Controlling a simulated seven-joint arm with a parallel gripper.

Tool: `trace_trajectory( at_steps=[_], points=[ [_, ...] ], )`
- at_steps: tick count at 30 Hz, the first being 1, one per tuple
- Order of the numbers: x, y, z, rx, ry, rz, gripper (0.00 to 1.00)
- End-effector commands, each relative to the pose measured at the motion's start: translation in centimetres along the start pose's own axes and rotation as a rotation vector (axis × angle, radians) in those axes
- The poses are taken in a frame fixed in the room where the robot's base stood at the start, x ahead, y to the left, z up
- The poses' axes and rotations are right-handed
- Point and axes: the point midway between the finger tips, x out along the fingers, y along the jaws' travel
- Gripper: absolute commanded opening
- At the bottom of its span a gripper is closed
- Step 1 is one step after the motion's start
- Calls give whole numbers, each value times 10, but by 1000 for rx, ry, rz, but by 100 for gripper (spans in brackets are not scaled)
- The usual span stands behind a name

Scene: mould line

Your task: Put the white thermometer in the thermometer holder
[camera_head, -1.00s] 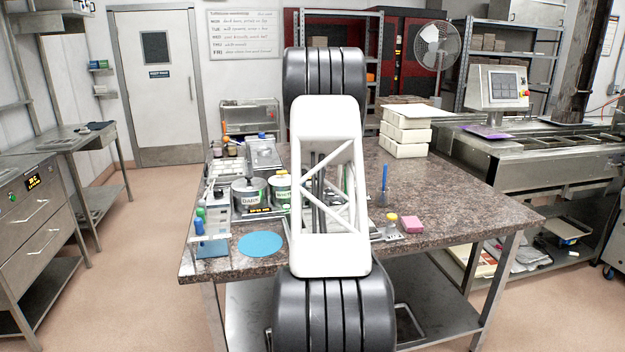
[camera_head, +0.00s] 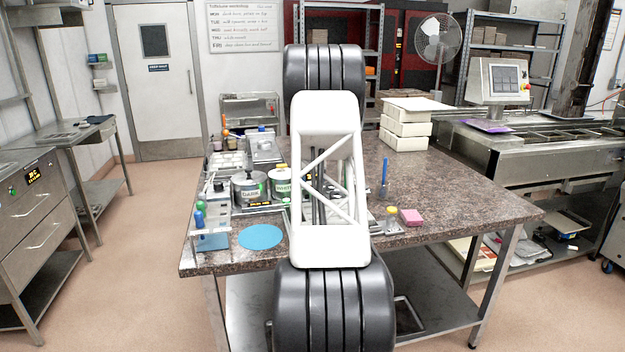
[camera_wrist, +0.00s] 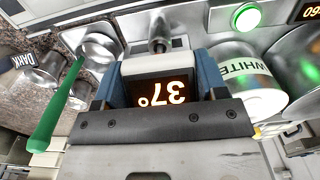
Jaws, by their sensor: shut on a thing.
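The white thermometer (camera_wrist: 160,63), a white-bodied unit with a lit 37° display that reads upside down, is between the two blue fingertips of my gripper (camera_wrist: 161,80) in the wrist view. My gripper is shut on it. In the head view my white arm link hides the gripper and the thermometer. I cannot pick out the thermometer holder with certainty in either view. The pot marked WHITE (camera_wrist: 243,75) stands close to the right of my gripper in the wrist view, and it also shows in the head view (camera_head: 281,187).
A blue disc (camera_head: 260,236), a pink block (camera_head: 411,216) and a cup with a blue stick (camera_head: 384,190) are on the table. The table's right part is clear.

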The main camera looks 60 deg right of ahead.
Motion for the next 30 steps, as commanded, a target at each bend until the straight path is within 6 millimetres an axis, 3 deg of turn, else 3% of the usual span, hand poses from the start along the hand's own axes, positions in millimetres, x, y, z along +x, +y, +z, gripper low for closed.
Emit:
trace_trajectory(
  at_steps=[26, 27, 30],
  points=[
    [15, 0, 0, 0, 0, 0, 38],
    [15, 0, 0, 0, 0, 0, 70],
    [15, 0, 0, 0, 0, 0, 85]
  ],
)
